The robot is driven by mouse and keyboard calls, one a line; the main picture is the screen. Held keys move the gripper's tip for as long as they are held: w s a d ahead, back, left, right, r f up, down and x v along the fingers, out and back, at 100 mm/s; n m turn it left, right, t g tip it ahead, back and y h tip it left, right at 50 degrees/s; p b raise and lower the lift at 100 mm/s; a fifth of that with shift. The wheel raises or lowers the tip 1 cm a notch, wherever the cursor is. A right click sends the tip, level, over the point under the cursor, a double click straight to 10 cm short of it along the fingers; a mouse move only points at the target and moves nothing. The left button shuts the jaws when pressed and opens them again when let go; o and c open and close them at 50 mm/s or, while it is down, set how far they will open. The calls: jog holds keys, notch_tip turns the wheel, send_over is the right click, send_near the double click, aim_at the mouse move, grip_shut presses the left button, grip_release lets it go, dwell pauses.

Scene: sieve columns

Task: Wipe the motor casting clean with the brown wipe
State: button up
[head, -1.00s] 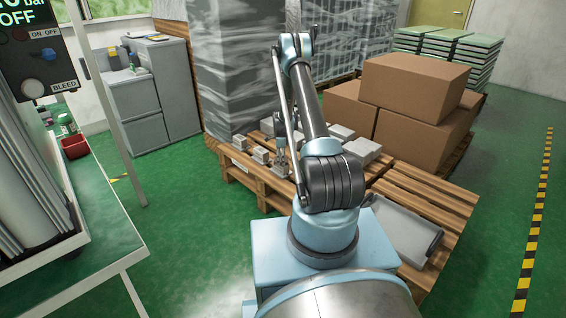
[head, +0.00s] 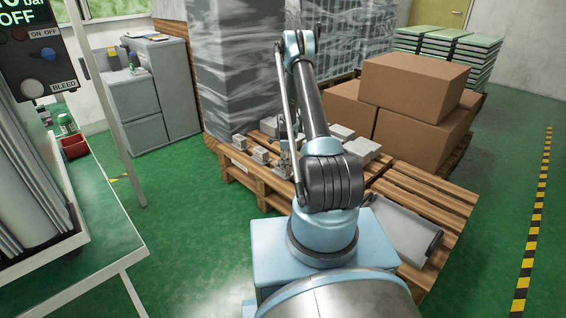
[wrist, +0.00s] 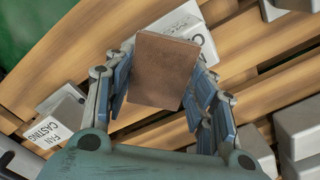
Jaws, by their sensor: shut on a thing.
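My gripper (wrist: 160,90) is shut on the brown wipe (wrist: 165,68), a flat brown block between its fingers in the wrist view. Just beyond the wipe lies a grey casting with a white label (wrist: 188,20). The wipe covers most of that label, so I cannot read its name or tell whether the two touch. A casting labelled FAN CASTING (wrist: 62,112) lies to the left. In the head view my gripper (head: 285,158) is low over the pallet, partly hidden by my arm.
Several grey castings (head: 260,155) stand on the wooden pallet (head: 236,172), with more at right (head: 362,147). Cardboard boxes (head: 415,85) stand behind to the right, and a wrapped stack (head: 235,70) behind. A grey tray (head: 402,230) lies on the front right pallet.

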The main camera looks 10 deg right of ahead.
jog(key=shift+s+d, duration=0.5)
jog(key=shift+s, duration=0.15)
jog(key=shift+w+a, duration=0.85)
jog(key=shift+w, duration=0.3)
jog(key=shift+w+a, duration=0.85)
jog(key=shift+w, duration=0.3)
jog(key=shift+s+d, duration=0.9)
jog(key=shift+s, duration=0.3)
jog(key=shift+s+d, duration=0.8)
jog(key=shift+s, duration=0.3)
jog(key=shift+w+a+f, duration=0.1)
jog(key=shift+w+a, duration=0.75)
jog(key=shift+w, duration=0.3)
jog(key=shift+w+a, duration=0.8)
jog(key=shift+w, duration=0.3)
jog(key=shift+s+d+r, duration=0.1)
jog(key=shift+s+d, duration=0.75)
jog(key=shift+s, duration=0.3)
jog(key=shift+s+d+r, duration=0.1)
jog(key=shift+s+d, duration=0.7)
jog(key=shift+s, duration=0.3)
jog(key=shift+w+a+f, duration=0.15)
jog(key=shift+w+a, duration=0.7)
jog(key=shift+w, duration=0.3)
jog(key=shift+w+a, duration=0.85)
jog(key=shift+w, duration=0.3)
